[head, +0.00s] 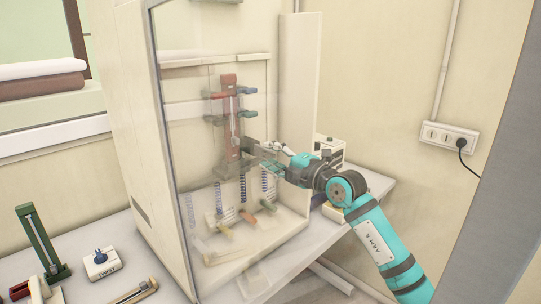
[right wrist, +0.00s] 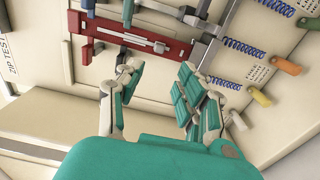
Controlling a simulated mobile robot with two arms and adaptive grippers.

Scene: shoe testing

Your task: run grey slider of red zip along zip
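The red zip (head: 229,112) is an upright red strip on the back wall of the cabinet, seen through its clear front panel. In the right wrist view the red zip (right wrist: 130,38) lies across the upper left, with a grey bar along it. A small grey piece (right wrist: 160,47) at the bar's right end looks like the slider. My right gripper (head: 264,155) is inside the cabinet, just right of the zip's lower part. In the right wrist view its fingers (right wrist: 160,85) are spread and nothing is between them; they look apart from the slider. My left gripper is out of view.
Blue coiled springs (head: 242,188) and coloured handles (head: 247,217) are below the zip. Blue and red clamps (head: 247,90) flank its upper part. The cabinet's side wall (head: 295,100) is close to my right arm. A green stand (head: 41,243) is on the bench at left.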

